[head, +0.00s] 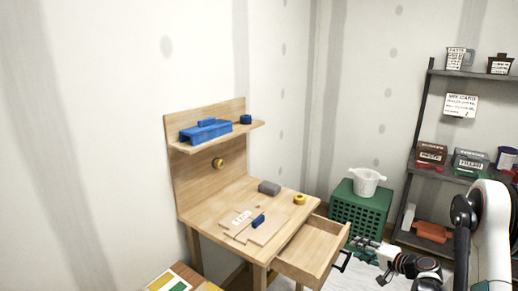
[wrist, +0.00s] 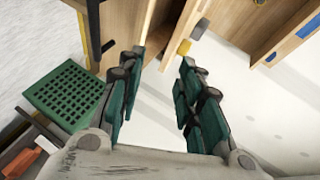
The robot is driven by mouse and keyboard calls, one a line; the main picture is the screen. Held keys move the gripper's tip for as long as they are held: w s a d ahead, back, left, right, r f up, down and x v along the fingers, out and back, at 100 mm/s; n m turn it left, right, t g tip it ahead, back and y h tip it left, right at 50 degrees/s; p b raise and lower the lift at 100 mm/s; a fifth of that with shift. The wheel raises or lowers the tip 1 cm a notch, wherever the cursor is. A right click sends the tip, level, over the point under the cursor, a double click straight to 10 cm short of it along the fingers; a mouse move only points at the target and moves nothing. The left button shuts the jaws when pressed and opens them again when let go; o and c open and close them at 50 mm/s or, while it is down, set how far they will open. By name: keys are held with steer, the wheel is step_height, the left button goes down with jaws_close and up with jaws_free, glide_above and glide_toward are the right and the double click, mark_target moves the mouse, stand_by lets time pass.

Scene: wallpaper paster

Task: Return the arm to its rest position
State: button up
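My gripper shows low at the right in the head view (head: 372,258), at the end of my arm, close to the front of the pulled-out drawer (head: 310,250). The wrist view shows its two dark green fingers spread apart with nothing between them (wrist: 160,70). The drawer's dark handle (head: 342,262) is just left of the gripper in the head view. I cannot tell whether the gripper touches it.
The wooden desk (head: 215,205) carries a yellow roll (head: 299,199), a grey block (head: 269,188) and a blue piece (head: 258,220). A dark shelf rack (head: 418,140) is at the right.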

steer(key=s+a+r+n+h+p, duration=0.1)
steer(key=s+a+r+n, duration=0.15)
steer(key=a+r, duration=0.4)
steer(key=s+a+r+n+g+h+p, duration=0.1)
steer(key=s+a+r, duration=0.25)
steer(key=r, duration=0.65)
steer(key=s+a+r+n+h+p, duration=0.1)
steer(key=s+a+r, duration=0.1)
steer(key=a+r, duration=0.5)
steer(key=s+a+r+n+h, duration=0.1)
steer(key=s+a+r+n, duration=0.15)
steer(key=s+r, duration=0.5)
steer(key=s+a+r+n, duration=0.1)
steer(key=s+a, duration=0.1)
steer(key=s, duration=0.5)
steer(key=s+d+f+g+h+b, duration=0.1)
steer(key=s+f+g+b, duration=0.1)
steer(key=s+f, duration=0.3)
steer(key=s+d+f+n+g+h+b, duration=0.1)
steer(key=s+f, duration=0.4)
steer(key=s, duration=0.5)
steer(key=shift+s+d+f+n+g+h+b, duration=0.3)
steer(key=shift+s+d+g+h+b, duration=0.1)
steer(key=shift+d+g+b, duration=0.25)
steer(key=shift+a, duration=0.1)
